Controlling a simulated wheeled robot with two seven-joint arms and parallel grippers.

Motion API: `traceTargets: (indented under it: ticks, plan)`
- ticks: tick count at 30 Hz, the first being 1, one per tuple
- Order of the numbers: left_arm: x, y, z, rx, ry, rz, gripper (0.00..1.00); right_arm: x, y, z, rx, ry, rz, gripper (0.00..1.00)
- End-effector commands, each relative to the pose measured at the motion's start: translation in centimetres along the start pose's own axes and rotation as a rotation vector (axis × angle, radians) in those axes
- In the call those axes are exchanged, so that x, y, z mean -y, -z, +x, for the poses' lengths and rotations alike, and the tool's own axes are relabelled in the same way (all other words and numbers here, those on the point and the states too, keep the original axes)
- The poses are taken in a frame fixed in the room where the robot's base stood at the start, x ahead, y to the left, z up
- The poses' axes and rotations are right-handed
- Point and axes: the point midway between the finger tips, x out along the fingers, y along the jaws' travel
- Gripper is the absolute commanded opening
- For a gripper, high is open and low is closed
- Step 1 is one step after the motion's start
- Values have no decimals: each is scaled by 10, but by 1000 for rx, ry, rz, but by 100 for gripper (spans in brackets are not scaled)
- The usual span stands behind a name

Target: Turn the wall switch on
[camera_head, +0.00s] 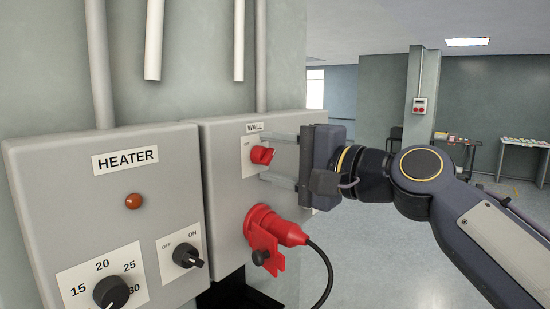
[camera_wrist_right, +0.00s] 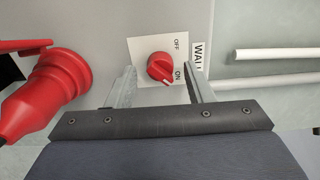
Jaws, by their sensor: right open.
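The wall switch (camera_head: 262,155) is a red rotary knob on a white plate, on the grey box labelled WALL. In the right wrist view the knob (camera_wrist_right: 160,68) has OFF and ON printed beside it. Its ridge is slanted, with its lower end near the ON label. My right gripper (camera_head: 266,156) is open at the switch. Its two fingers stand on either side of the knob, with visible gaps in the right wrist view (camera_wrist_right: 159,72). Whether the fingertips reach past the knob's face I cannot tell. My left gripper is out of view.
A red plug (camera_head: 275,228) with a black cable (camera_head: 328,270) sits below the switch on the same box. The heater box (camera_head: 60,185), with a dial and black OFF/ON knob (camera_head: 187,256), stands to the left. Open floor lies to the right.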

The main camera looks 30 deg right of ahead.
Motion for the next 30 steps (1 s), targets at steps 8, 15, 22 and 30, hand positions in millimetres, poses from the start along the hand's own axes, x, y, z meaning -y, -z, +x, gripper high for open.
traceTargets:
  ticks: [8, 15, 22, 30]
  plan:
    - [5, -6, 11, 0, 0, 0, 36, -1, 0, -45, -4, 6, -1, 47]
    - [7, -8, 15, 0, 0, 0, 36, -1, 0, -72, -2, 2, -1, 47]
    - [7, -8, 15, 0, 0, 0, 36, 0, 0, -76, -1, 0, 0, 47]
    - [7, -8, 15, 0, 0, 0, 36, 0, 0, -75, -1, 1, 0, 47]
